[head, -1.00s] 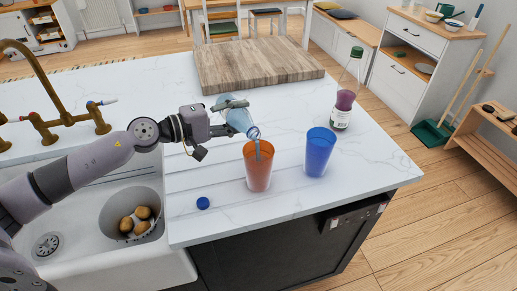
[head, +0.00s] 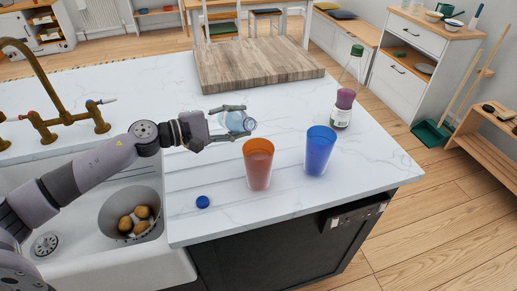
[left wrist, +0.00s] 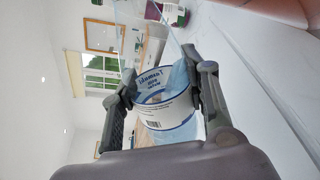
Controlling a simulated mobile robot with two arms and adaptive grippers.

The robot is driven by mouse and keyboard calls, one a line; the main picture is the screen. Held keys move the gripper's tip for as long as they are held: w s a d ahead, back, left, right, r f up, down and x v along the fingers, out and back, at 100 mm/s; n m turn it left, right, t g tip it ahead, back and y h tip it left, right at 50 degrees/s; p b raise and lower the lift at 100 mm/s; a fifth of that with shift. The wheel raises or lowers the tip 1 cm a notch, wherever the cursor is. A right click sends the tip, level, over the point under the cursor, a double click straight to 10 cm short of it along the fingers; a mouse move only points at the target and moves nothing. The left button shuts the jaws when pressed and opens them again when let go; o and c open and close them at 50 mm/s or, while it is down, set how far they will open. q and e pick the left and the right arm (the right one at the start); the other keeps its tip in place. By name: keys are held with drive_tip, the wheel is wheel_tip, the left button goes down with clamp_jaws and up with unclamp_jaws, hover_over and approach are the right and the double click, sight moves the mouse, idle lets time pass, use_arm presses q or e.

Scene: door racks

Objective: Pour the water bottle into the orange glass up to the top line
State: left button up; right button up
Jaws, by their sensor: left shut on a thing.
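The orange glass (head: 258,172) stands upright on the white counter. It holds liquid to a little below the rim; I cannot make out a line on it. My left gripper (head: 239,120) is shut on the clear blue water bottle (head: 234,122), above and slightly left of the glass. The bottle is tilted, its open neck toward the right; no stream shows. In the left wrist view the fingers (left wrist: 168,95) grip the bottle's white and blue label (left wrist: 165,110). The blue cap (head: 203,202) lies on the counter. My right gripper is not in view.
A blue glass (head: 319,152) stands close right of the orange one. A green-capped bottle (head: 343,102) stands behind it. A wooden board (head: 256,66) lies at the back, a sink (head: 105,265) at left, and a brass tap (head: 48,92) behind the sink.

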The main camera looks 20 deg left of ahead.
use_arm(q)
drive_tip(key=shift+s+d+f+n+b, duration=0.1)
drive_tip(key=shift+f+n+b, duration=0.2)
drive_tip(key=shift+f, duration=0.15)
drive_tip(key=shift+s+d+f+n+b, duration=0.1)
drive_tip(key=shift+f+n+b, duration=0.15)
drive_tip(key=shift+f, duration=0.2)
drive_tip(key=shift+d+r+n+h, duration=0.15)
drive_tip(key=shift+r+n+h, duration=0.15)
drive_tip(key=shift+n, duration=0.15)
drive_tip(key=shift+s+d+f+n, duration=0.2)
drive_tip(key=shift+f+n, duration=0.1)
drive_tip(key=shift+n, duration=0.3)
drive_tip(key=f+n+b, duration=0.1)
drive_tip(key=n+b, duration=0.1)
drive_tip(key=b, duration=0.1)
drive_tip(key=shift+s+f, duration=0.1)
drive_tip(key=shift+f, duration=0.25)
drive_tip(key=shift+f+n+h+b, duration=0.15)
drive_tip(key=shift+n+h+b, duration=0.25)
drive_tip(key=shift+n, duration=0.1)
drive_tip(key=shift+w+a+n, duration=0.15)
drive_tip(key=shift+w+n, duration=0.1)
drive_tip(key=shift+n, duration=0.35)
drive_tip(key=n, duration=0.3)
drive_tip(key=shift+a+n+h, duration=0.1)
drive_tip(key=shift+n+h, duration=0.3)
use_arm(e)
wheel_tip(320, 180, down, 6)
